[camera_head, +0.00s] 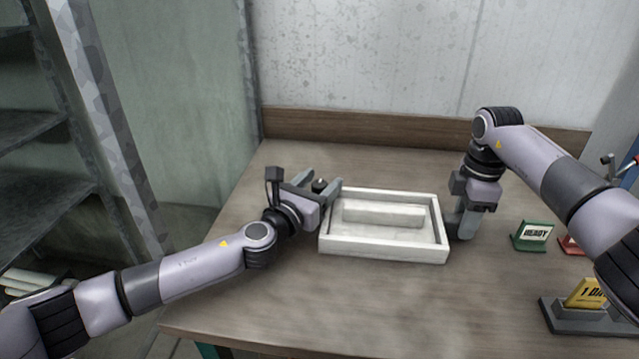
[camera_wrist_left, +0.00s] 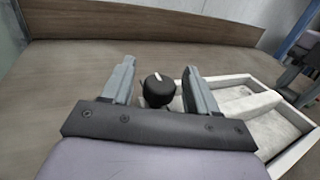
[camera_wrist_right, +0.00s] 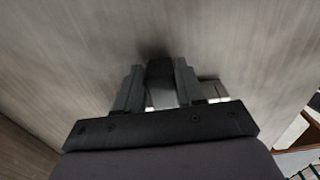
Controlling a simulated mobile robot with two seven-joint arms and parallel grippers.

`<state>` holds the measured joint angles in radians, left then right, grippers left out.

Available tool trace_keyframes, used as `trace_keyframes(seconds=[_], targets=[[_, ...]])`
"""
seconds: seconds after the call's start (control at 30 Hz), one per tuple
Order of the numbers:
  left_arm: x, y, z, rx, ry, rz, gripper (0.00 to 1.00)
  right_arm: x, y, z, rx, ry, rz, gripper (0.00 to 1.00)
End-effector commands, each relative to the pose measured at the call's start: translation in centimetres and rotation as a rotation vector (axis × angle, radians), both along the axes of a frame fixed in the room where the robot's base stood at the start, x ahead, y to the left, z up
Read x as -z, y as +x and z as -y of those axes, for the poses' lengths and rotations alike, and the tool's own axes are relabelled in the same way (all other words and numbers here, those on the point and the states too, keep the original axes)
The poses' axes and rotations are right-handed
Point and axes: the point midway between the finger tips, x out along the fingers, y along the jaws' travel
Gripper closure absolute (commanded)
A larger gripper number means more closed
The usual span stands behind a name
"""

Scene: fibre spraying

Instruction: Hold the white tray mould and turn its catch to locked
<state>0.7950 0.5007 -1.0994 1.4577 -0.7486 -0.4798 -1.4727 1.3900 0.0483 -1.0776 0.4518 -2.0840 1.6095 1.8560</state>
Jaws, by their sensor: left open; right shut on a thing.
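The white tray mould (camera_head: 383,250) lies flat on the wooden table, with a raised block along its inside; part of it also shows in the left wrist view (camera_wrist_left: 291,154). Its catch, a round black knob (camera_head: 319,185) with a white mark, is at the mould's left end. In the left wrist view the knob (camera_wrist_left: 157,92) stands between the open fingers of my left gripper (camera_head: 322,183), with gaps on both sides. My right gripper (camera_head: 458,230) points down at the mould's right end, shut on it; a dark block (camera_wrist_right: 160,72) shows between its fingers.
A green READY sign (camera_head: 532,236) stands right of my right gripper, with a red sign (camera_head: 571,246) beside it. A yellow card (camera_head: 588,293) in a grey holder is at the front right. Shelves stand at the left. The table's front middle is clear.

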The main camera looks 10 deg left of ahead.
Motion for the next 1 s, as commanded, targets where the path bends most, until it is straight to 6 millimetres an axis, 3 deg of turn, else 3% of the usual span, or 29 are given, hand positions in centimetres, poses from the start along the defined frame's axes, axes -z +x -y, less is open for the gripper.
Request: trace_keyframes(seconds=[0.3, 0.43, 0.47, 1.0], targets=[[-0.01, 0.12, 0.06, 0.0, 0.0, 0.0, 0.44, -0.1, 0.05, 0.04, 0.001, 0.0, 0.002, 1.0], [0.0, 0.11, 0.05, 0.0, 0.0, 0.0, 0.87, -0.1, 0.05, 0.04, 0.001, 0.0, 0.002, 1.0], [0.0, 0.11, 0.05, 0.0, 0.0, 0.0, 0.91, -0.1, 0.05, 0.04, 0.001, 0.0, 0.002, 1.0], [-0.05, 0.19, -0.01, 0.111, -0.001, 0.003, 0.91, -0.09, 0.04, 0.05, 0.001, 0.0, 0.002, 1.0]])
